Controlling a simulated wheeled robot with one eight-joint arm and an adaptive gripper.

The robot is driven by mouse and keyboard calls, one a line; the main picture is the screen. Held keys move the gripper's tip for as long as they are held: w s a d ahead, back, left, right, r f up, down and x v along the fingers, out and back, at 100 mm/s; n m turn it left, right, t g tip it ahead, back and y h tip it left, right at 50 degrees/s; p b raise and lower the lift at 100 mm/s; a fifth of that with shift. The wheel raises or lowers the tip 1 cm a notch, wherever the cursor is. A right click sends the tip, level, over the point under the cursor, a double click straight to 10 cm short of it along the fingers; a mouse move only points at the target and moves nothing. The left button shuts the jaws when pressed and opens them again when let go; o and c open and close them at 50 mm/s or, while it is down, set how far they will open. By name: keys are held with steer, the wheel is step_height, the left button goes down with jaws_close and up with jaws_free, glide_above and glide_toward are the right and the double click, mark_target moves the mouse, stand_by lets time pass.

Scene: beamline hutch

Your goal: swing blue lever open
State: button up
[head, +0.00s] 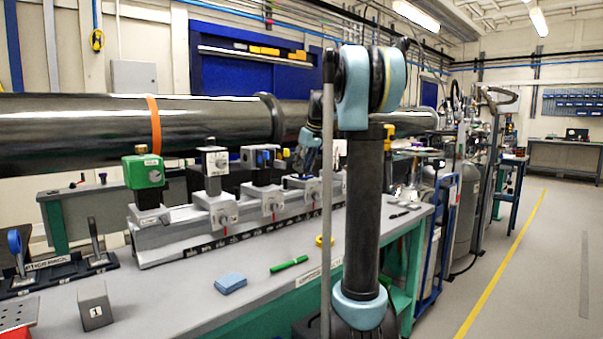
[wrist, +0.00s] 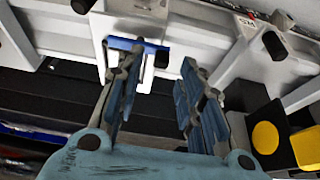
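A flat blue bar (wrist: 136,45), which looks like the blue lever, lies across a white mount in the wrist view. In the head view, a small blue part (head: 263,158) shows on a rail mount, left of my gripper (head: 305,152). My gripper (wrist: 160,68) is open, with nothing between its fingers. Its left fingertip overlaps the blue bar's right part in the picture; I cannot tell whether they touch. The right finger is apart from the bar. Another lever with a blue oval end (head: 15,241) stands on a black base at far left.
A long dark pipe (head: 70,122) runs behind the white rail (head: 160,245) with its several mounts. A yellow round knob (wrist: 265,137) is right of my fingers. A blue pad (head: 230,283) and green marker (head: 289,264) lie on the bench. Floor at right is clear.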

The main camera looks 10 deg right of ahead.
steer(key=v, duration=0.9)
steer(key=shift+d, duration=0.1)
